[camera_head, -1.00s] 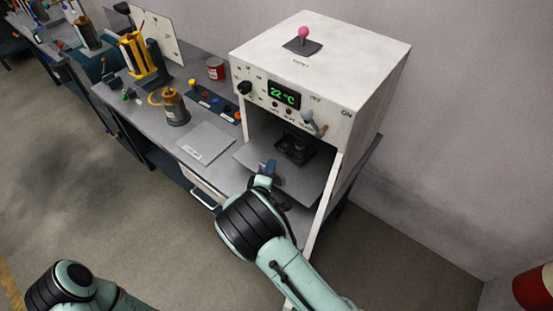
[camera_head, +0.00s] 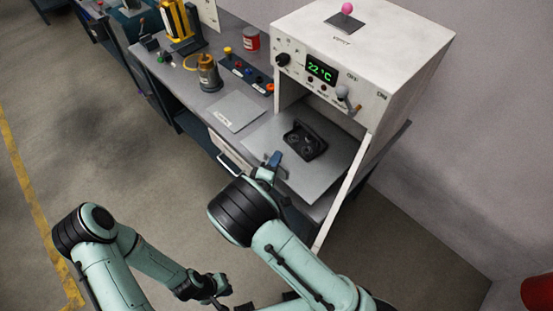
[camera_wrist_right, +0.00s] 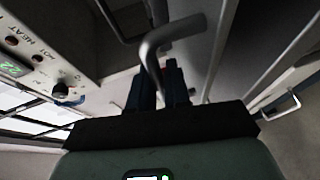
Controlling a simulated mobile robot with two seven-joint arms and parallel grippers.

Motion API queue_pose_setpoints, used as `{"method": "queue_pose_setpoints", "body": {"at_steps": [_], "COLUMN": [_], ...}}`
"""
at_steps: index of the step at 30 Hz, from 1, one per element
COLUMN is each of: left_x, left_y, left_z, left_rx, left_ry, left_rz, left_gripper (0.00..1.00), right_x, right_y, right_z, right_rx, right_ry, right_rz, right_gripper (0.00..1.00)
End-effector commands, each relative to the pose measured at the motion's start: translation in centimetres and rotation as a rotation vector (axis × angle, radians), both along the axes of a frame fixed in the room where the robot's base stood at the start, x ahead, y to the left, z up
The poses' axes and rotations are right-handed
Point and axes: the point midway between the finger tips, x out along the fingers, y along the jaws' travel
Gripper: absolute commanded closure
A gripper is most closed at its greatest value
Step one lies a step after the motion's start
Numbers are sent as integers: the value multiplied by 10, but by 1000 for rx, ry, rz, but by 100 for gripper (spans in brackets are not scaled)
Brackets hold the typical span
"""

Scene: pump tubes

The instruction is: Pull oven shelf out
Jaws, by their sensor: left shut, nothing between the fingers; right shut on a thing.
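The white oven (camera_head: 405,60) stands open on the right end of the bench, its display reading 22 °C. Its grey shelf (camera_head: 328,168) sticks out of the front and carries a black two-cup part (camera_head: 302,142). My right gripper (camera_head: 272,163) is at the shelf's front edge, shut on the shelf's handle. In the right wrist view, the bent grey handle (camera_wrist_right: 155,50) rises from between the dark fingers (camera_wrist_right: 160,85). The grip point is partly hidden by my right wrist in the head view. My left gripper (camera_head: 222,297) is shut and empty, low over the floor.
The open oven door (camera_head: 343,200) stands just right of the shelf. Left of the oven, the bench holds a grey plate (camera_head: 236,111), a button box (camera_head: 245,74), a brass-coloured pot (camera_head: 208,74) and a red can (camera_head: 251,40). The floor in front is clear.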

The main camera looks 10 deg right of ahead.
Motion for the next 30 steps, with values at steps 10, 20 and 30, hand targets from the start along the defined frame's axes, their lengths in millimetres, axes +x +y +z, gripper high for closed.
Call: {"method": "queue_pose_setpoints", "body": {"at_steps": [10, 20, 30], "left_x": [0, -4, -10], "left_y": [0, 0, 0], "left_z": [0, -5, -13], "left_rx": [0, 0, 0], "left_ry": [0, 4, 12], "left_rz": [0, 0, 0], "left_gripper": [100, 100, 100], "right_x": [0, -21, -80], "right_y": [0, 16, 60], "right_z": [0, 4, 17], "right_rx": [0, 1, 2], "right_ry": [0, 2, 0], "right_rz": [0, 3, 4], "right_gripper": [62, 62, 62]}}
